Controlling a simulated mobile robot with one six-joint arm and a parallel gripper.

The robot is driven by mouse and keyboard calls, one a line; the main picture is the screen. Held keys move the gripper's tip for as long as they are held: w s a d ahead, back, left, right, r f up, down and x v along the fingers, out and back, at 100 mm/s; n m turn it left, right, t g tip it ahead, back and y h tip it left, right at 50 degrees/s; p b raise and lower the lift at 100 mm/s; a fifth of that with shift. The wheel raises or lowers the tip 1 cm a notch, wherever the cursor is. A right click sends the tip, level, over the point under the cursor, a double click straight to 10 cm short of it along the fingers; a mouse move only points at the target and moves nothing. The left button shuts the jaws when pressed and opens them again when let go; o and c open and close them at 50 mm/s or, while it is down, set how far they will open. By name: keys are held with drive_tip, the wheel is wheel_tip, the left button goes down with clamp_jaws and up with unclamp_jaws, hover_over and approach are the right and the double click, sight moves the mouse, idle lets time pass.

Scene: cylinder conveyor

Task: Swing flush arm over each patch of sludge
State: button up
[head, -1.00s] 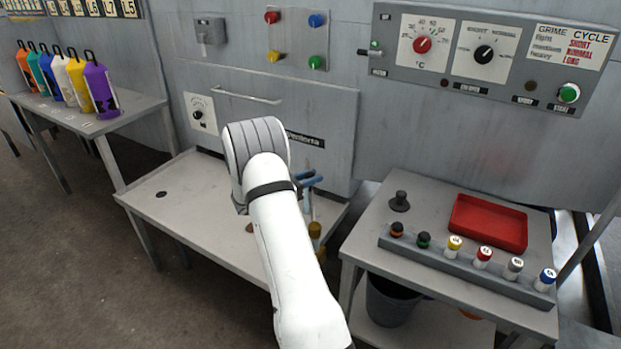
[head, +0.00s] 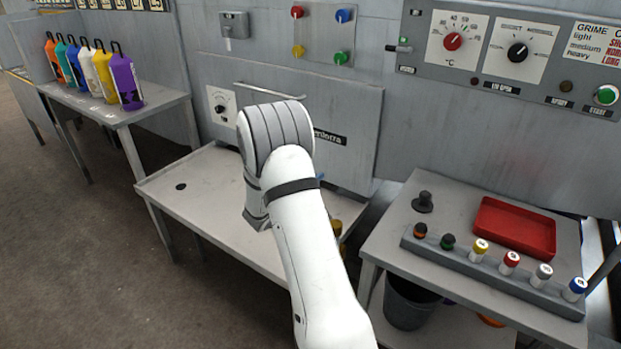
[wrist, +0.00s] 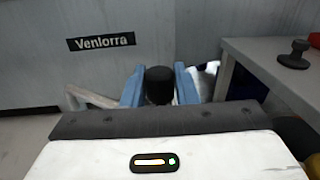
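In the wrist view, my gripper (wrist: 160,84) has two blue fingers on either side of a black round-topped knob (wrist: 159,80). The knob fills most of the space between them; I cannot tell whether they press on it. I cannot make out the flush arm or any sludge patch for certain. The low table has a dark round spot (head: 181,186).
A grey machine front with a "Venlorra" label (wrist: 100,42) stands behind. The right table (head: 395,237) carries a red tray (head: 515,228), a black knob (head: 423,202) and a rack of capped cylinders (head: 490,272). Coloured bottles (head: 90,72) stand on the left bench.

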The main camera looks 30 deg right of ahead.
drive_tip(key=o, duration=0.4)
drive_tip(key=shift+a, duration=0.1)
drive_tip(key=shift+v, duration=3.95)
